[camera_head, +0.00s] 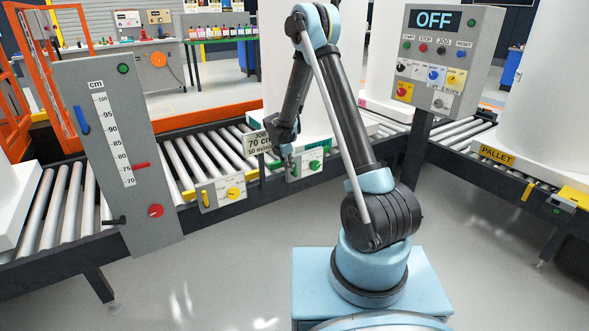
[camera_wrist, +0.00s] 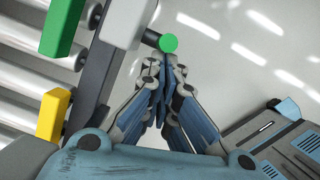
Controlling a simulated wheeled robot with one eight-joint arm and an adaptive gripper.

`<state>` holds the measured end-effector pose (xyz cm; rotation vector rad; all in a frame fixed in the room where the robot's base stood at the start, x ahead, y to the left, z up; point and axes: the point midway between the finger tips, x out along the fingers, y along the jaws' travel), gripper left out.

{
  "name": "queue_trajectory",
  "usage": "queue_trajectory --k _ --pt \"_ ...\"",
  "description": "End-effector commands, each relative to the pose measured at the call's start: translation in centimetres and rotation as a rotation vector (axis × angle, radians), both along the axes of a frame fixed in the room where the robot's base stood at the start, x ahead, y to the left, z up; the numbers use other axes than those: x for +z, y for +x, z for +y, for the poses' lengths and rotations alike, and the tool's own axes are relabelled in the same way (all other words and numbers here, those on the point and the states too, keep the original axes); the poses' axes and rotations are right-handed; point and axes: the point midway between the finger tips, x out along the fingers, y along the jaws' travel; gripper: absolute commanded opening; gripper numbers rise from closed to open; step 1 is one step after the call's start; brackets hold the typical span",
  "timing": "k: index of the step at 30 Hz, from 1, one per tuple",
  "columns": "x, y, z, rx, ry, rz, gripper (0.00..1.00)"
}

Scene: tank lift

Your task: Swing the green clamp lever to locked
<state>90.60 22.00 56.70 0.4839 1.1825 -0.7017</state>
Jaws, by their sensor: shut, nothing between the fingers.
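In the wrist view, a round green knob (camera_wrist: 168,43) sits on a short dark stem from a pale housing. A green bar (camera_wrist: 62,25) lies farther left. I cannot tell for certain which one is the clamp lever. My gripper (camera_wrist: 160,62) is shut and empty, its fingertips right by the round knob; whether they touch is unclear. In the head view my gripper (camera_head: 289,158) is small and dark, in front of the conveyor next to a pale panel with a green knob (camera_head: 313,165). The arm and gripper partly hide that panel.
A grey post with a cm scale (camera_head: 128,140) rises farther left. A switch box reading OFF (camera_head: 433,19) is at right. The floor in front of the conveyor is clear.

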Motion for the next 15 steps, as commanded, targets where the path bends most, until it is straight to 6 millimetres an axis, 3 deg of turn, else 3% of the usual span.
queue_trajectory --k 15 --pt "0.02 -0.34 0.44 -0.001 -0.001 -0.001 0.0"
